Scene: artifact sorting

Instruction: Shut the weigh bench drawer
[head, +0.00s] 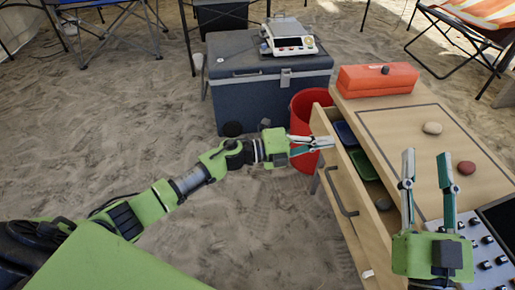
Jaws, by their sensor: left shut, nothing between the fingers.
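The weigh bench (405,130) is a light wooden table on the right. Its drawer (349,222) stands open, pulled out to the left, with a grey bar handle (341,193) on its front. Inside are a blue tray (345,134), a green tray (362,163) and a dark stone (383,204). My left gripper (331,142) is shut and empty, its tips at the far part of the drawer front; contact cannot be told. My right gripper (427,153) is open and empty over the near part of the bench, hiding some of its top.
A red bin (303,105) stands beyond the drawer, near my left gripper. A blue cooler (262,95) with a scale (290,42) is behind it. An orange case (377,80), a pale stone (432,128) and a reddish stone (467,168) lie on the bench.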

